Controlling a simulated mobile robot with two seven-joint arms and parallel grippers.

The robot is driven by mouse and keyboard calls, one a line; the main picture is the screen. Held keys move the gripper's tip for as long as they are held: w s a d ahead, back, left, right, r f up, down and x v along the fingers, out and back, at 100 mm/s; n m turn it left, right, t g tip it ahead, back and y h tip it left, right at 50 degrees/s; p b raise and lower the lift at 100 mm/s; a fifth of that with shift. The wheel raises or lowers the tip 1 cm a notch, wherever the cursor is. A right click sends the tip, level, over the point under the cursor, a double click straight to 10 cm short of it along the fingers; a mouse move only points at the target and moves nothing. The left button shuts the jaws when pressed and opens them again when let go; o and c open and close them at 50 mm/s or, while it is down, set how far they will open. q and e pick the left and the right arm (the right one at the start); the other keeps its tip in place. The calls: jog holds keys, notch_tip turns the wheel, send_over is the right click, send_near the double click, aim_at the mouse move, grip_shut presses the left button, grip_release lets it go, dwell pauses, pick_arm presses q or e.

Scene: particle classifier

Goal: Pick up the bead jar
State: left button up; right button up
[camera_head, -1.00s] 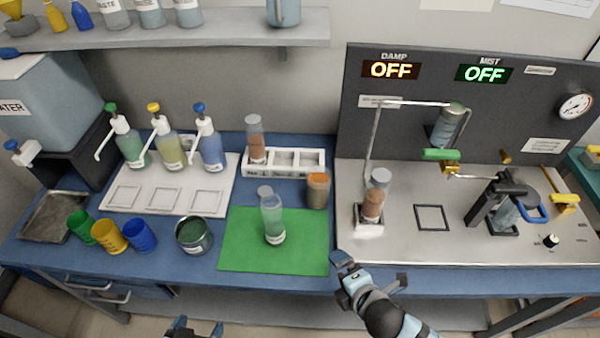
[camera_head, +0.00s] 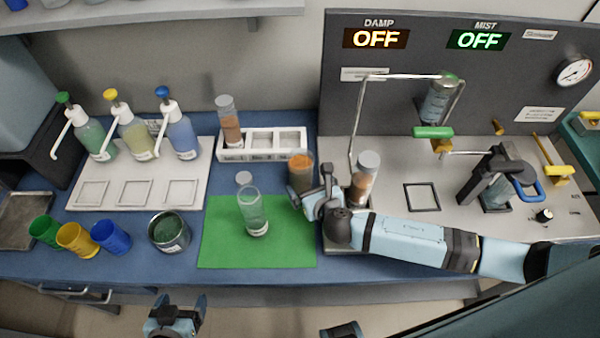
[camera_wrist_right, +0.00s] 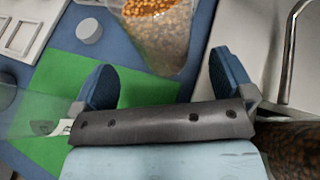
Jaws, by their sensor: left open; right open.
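The bead jar (camera_head: 300,172), a clear open cup of orange-brown beads, stands on the blue table just behind the green mat (camera_head: 215,255). My right gripper (camera_head: 312,190) is open just in front of it. In the right wrist view the bead jar (camera_wrist_right: 158,35) lies ahead of the open right gripper (camera_wrist_right: 160,82), roughly between the two blue fingers. Its lower end reaches toward the gap, and I cannot tell whether it touches them. My left gripper (camera_head: 175,308) is open and empty, low in front of the table edge.
A clear jar (camera_head: 253,212) stands on the mat. A brown-filled jar (camera_head: 363,180) stands on the machine plate close right of my right gripper. A white rack (camera_head: 262,146) with another brown-filled jar (camera_head: 229,122) is behind. Cups and a tin (camera_head: 170,232) are left.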

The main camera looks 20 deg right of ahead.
aim_at(306, 178)
jog(key=x, duration=0.5)
jog(key=shift+w, duration=0.45)
jog(key=shift+r, duration=0.1)
jog(key=c, duration=1)
jog(key=shift+c, duration=0.9)
jog(key=shift+r+p, duration=0.2)
jog(key=shift+p, duration=0.1)
